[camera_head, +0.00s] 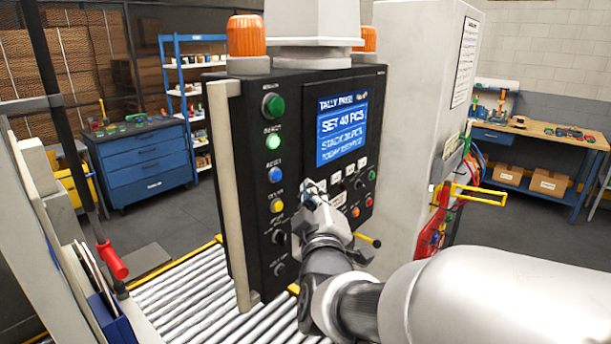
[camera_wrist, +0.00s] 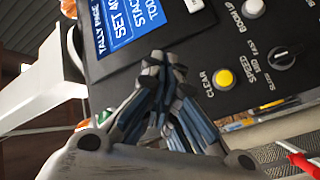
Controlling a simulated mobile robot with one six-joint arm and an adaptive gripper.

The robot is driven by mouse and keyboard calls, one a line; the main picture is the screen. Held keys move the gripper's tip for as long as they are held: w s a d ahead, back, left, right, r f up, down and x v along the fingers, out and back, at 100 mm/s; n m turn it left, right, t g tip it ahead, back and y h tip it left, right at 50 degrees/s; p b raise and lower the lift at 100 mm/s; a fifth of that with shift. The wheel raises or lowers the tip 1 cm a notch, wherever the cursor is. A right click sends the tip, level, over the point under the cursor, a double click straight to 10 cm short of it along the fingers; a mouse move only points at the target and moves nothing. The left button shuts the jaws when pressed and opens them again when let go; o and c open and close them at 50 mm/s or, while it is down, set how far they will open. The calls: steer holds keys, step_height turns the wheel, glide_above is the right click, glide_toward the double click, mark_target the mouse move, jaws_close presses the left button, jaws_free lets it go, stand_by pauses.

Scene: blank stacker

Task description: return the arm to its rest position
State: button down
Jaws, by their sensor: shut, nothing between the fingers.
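My gripper (camera_head: 318,190) is in front of the lower part of the black control panel (camera_head: 255,225) in the head view. In the wrist view my gripper (camera_wrist: 163,62) has its fingers together with nothing between them. Behind the fingertips are the panel's blue screen (camera_wrist: 118,22) and a yellow button (camera_wrist: 223,79) marked CLEAR. I cannot tell whether the fingertips touch the panel. My arm (camera_head: 480,290) reaches in from the lower right of the head view. The head view screen (camera_head: 341,133) reads SET 40 PCS.
A roller conveyor (camera_head: 190,300) runs below the panel. A pale cabinet (camera_head: 420,120) with a yellow bracket (camera_head: 480,195) stands right of it. A red-handled lever (camera_head: 112,262) is at left. A blue tool cabinet (camera_head: 148,170) and a workbench (camera_head: 550,135) stand behind, with open floor between.

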steer(key=s+d+f+m+g, duration=0.3)
steer(key=s+d+f+g, duration=0.1)
steer(key=s, duration=0.6)
steer(key=s+d+f+m+g+h, duration=0.1)
steer(key=s+d+f+m+g, duration=0.3)
steer(key=s, duration=0.7)
steer(key=s+d+f+m+g+h, duration=0.1)
steer(key=s+d+f+m+g, duration=0.3)
steer(key=s, duration=0.7)
steer(key=d+f+g, duration=0.1)
steer(key=d+f, duration=0.1)
steer(key=d, duration=0.1)
steer(key=shift+s+f+g, duration=0.2)
steer(key=shift+f+g, duration=0.05)
steer(key=shift+g, duration=0.15)
